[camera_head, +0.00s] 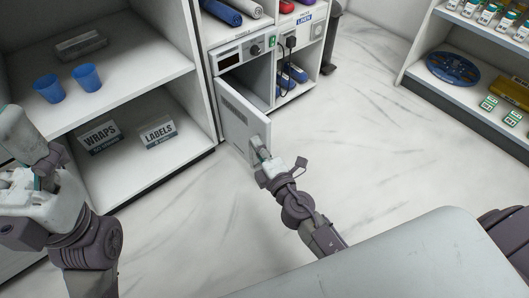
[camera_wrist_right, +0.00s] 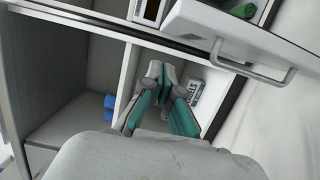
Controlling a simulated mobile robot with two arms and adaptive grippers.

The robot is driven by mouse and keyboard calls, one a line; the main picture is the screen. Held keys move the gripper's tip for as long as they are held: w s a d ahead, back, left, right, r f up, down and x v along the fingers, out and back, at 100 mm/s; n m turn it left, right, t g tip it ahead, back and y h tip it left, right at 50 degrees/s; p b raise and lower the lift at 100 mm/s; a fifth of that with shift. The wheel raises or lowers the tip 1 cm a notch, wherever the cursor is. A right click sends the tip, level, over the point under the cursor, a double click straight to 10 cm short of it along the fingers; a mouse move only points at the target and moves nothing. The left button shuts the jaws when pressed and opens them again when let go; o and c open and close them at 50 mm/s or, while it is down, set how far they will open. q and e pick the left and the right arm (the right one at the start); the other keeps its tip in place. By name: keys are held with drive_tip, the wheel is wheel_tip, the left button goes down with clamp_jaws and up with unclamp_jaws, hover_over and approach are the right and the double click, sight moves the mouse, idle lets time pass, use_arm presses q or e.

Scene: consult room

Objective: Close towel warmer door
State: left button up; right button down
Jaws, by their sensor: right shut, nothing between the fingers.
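The towel warmer (camera_head: 228,58) is a white unit with a control panel, low in the shelving in the head view. Its white door (camera_head: 240,115) stands open, swung out from the left side. My right gripper (camera_head: 258,148) is shut and empty, overlapping the door's lower right part; I cannot tell whether it touches. In the right wrist view, the closed fingers (camera_wrist_right: 161,72) are beside a white panel with a bar handle (camera_wrist_right: 255,70), apparently the door. My left gripper (camera_head: 42,160) is at the left edge; its finger state is unclear.
A shelf (camera_head: 140,60) with blue cups (camera_head: 68,83) and boxes marked WRAPS (camera_head: 101,137) and LABELS (camera_head: 158,132) stands left. Rolled towels (camera_head: 222,12) lie above the warmer. A cord (camera_head: 283,62) hangs at its right. Marble floor (camera_head: 350,130) is clear to the right.

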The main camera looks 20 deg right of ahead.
drive_tip(key=shift+w+d+f, duration=0.1)
drive_tip(key=shift+w+d, duration=0.45)
drive_tip(key=shift+w, duration=0.3)
drive_tip(key=shift+w+d+r, duration=0.1)
drive_tip(key=shift+w+d, duration=0.45)
drive_tip(key=shift+w, duration=0.25)
drive_tip(key=shift+w+d+f, duration=0.1)
drive_tip(key=shift+w+d, duration=0.45)
drive_tip(key=shift+w, duration=0.3)
drive_tip(key=shift+d, duration=0.15)
